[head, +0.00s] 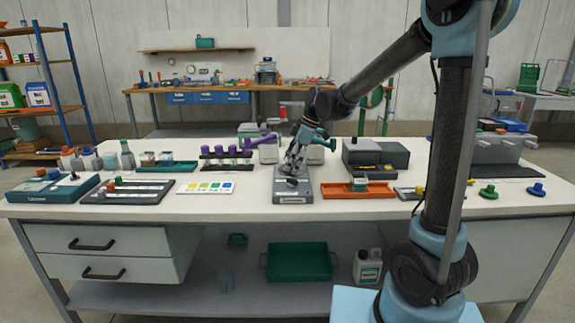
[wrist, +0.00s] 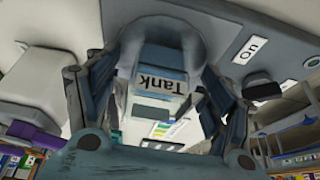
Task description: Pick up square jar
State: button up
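The square jar (wrist: 160,70) shows in the wrist view as a pale, boxy body with a label reading "Tank". It appears to stand on the round plate of a grey device (head: 293,194). My gripper (head: 292,166) points down over this device in the head view and mostly hides the jar there. In the wrist view my gripper's fingers (wrist: 162,90) are on either side of the jar, very near its sides. I cannot tell whether the pads touch it.
A grey box-shaped instrument (head: 375,157) and an orange tray (head: 342,191) stand to the right. A rack with purple-topped items (head: 225,165) and a colour card (head: 206,187) lie to the left. The bench's front strip is mostly clear.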

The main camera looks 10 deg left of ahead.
jog(key=c, duration=0.7)
jog(key=shift+r, duration=0.1)
jog(key=shift+c, duration=0.2)
